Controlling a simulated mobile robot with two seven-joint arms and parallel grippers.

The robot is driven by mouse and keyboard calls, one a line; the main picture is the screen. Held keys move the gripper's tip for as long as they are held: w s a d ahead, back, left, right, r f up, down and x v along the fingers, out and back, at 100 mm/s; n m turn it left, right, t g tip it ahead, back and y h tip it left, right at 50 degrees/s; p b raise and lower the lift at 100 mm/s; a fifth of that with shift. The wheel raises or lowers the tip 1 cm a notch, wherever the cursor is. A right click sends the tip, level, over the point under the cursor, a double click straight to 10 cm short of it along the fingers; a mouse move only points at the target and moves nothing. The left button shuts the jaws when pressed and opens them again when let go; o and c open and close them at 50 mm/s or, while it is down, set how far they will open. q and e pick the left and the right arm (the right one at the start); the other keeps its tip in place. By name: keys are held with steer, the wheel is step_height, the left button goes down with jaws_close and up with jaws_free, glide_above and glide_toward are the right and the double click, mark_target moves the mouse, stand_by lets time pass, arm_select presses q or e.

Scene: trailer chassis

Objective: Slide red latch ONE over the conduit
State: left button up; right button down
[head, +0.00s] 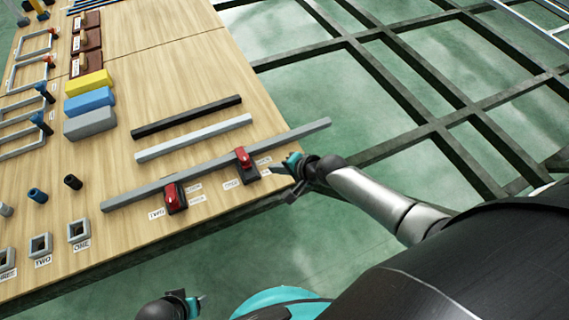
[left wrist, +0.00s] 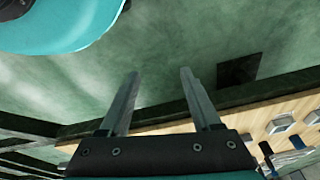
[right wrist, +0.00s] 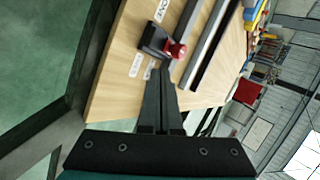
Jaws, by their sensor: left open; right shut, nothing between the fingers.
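A long grey conduit (head: 216,165) lies across the front of the wooden board. Two latches with red knobs on dark bases sit at its near side. The right one, red latch ONE (head: 245,161), also shows in the right wrist view (right wrist: 176,50). The left one, latch TWO (head: 173,194), is labelled. My right gripper (head: 280,169) is shut and empty, just right of latch ONE; in the right wrist view its fingertips (right wrist: 163,70) point at the latch's near side. Contact cannot be told. My left gripper (left wrist: 160,73) is open and empty, off the board's front edge.
A black bar (head: 187,117) and a light bar (head: 195,137) lie behind the conduit. Coloured blocks (head: 90,102), square sockets (head: 79,230) and small cylinders (head: 73,182) stand to the left. A dark chassis frame (head: 440,125) lies beyond the board's right edge.

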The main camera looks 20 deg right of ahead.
arm_select(q)
steer(key=shift+s+a+f+p, duration=0.3)
steer(key=shift+s+f+p, duration=0.1)
steer(key=shift+f, duration=0.3)
steer(key=shift+s+a+f+p, duration=0.25)
steer(key=shift+s+f, duration=0.15)
steer(key=shift+f, duration=0.3)
steer(key=shift+s+a+f+p, duration=0.3)
steer(key=shift+s+f+p, duration=0.1)
steer(key=shift+f, duration=0.3)
arm_select(e)
steer(key=shift+v, duration=1.8)
